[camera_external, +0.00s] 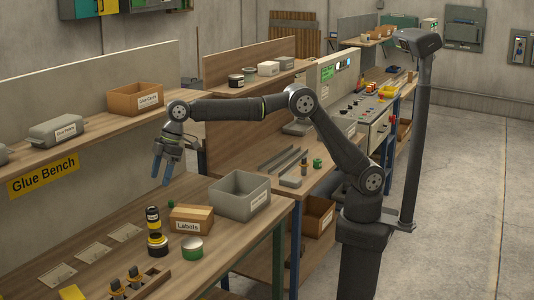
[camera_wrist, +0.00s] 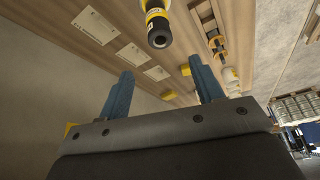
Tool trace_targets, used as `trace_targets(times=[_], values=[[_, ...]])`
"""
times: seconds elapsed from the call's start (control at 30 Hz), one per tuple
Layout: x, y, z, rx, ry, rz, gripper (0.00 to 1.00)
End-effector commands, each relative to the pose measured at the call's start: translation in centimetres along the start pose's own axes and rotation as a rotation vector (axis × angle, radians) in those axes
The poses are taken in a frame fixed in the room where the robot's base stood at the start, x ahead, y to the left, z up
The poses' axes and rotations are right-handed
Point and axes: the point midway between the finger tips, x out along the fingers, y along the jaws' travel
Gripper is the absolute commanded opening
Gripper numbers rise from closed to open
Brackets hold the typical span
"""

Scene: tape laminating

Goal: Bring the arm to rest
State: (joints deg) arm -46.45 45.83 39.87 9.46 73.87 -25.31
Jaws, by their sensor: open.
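My gripper (camera_external: 161,173) hangs from the end of my arm above the wooden glue bench. Its two blue fingers point down in the external view and have nothing between them. In the wrist view the blue fingers of my gripper (camera_wrist: 164,92) stand wide apart, open and empty. My arm stretches left from its base at the right, with the wrist held well above the bench top.
Below and right of my gripper stand a black and yellow bottle (camera_external: 153,218), a Labels box (camera_external: 191,219), a green-sided tin (camera_external: 191,248) and a grey bin (camera_external: 239,195). Flat cards (camera_external: 93,254) lie on the bench. A shelf with a cardboard box (camera_external: 136,97) runs behind.

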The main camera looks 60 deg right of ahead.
Motion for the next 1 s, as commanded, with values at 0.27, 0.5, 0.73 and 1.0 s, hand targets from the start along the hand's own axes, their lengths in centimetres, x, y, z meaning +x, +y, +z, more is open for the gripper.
trace_targets(times=[0.27,0.5,0.73,1.0], values=[[1.1,0.0,0.0,0.000,-0.002,-0.001,0.60],[5.3,-0.1,0.1,-0.001,-0.003,-0.002,0.60],[9.9,-0.1,0.1,-0.001,-0.001,-0.002,0.60],[10.4,0.0,-0.8,-0.001,0.005,0.001,0.60]])
